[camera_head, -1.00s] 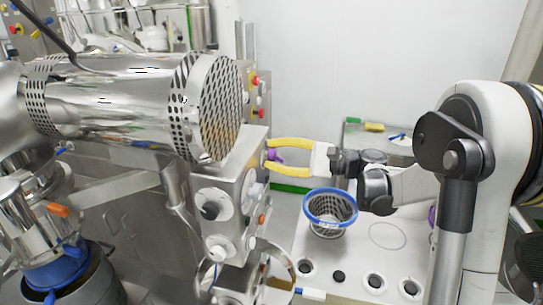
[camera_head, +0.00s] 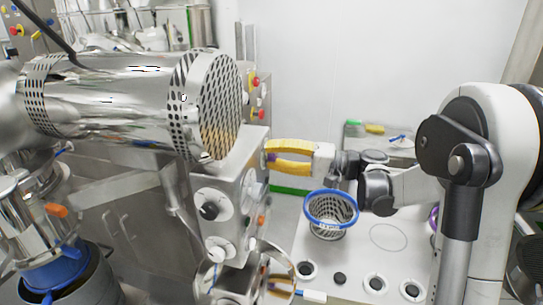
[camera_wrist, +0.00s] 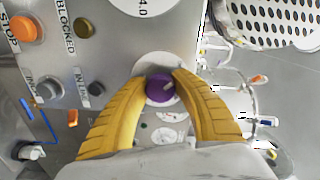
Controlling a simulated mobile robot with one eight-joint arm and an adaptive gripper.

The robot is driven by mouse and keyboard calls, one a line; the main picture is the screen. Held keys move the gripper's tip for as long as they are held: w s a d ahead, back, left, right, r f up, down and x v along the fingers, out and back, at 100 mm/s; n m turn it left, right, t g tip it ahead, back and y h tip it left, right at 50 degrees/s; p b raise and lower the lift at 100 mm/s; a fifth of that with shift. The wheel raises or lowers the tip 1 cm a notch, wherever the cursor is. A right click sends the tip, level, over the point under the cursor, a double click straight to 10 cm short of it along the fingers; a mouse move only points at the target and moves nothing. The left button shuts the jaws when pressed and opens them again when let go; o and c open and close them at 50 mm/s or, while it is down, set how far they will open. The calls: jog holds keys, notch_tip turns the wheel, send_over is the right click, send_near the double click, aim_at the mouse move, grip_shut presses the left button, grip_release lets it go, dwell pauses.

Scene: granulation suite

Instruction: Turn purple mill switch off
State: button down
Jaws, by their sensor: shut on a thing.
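The purple mill switch (camera_wrist: 160,88) is a round knob with a pale pointer mark, on the grey metal control panel (camera_wrist: 110,70). In the wrist view it sits between the tips of my yellow gripper fingers (camera_wrist: 161,85), which are shut on it from both sides. In the head view my gripper (camera_head: 268,154) reaches leftward to the side of the mill's control box (camera_head: 232,190). The knob is hidden there behind the box and fingers.
On the panel near the knob are an orange stop button (camera_wrist: 25,27), an amber lamp (camera_wrist: 84,28) and a grey button (camera_wrist: 46,91). A large steel perforated drum (camera_head: 220,105) stands left of my gripper. A blue-rimmed basket (camera_head: 330,210) stands below my arm.

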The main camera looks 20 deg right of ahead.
jog(key=shift+n, duration=0.6)
jog(key=c, duration=1)
grip_release()
jog(key=v, duration=1.2)
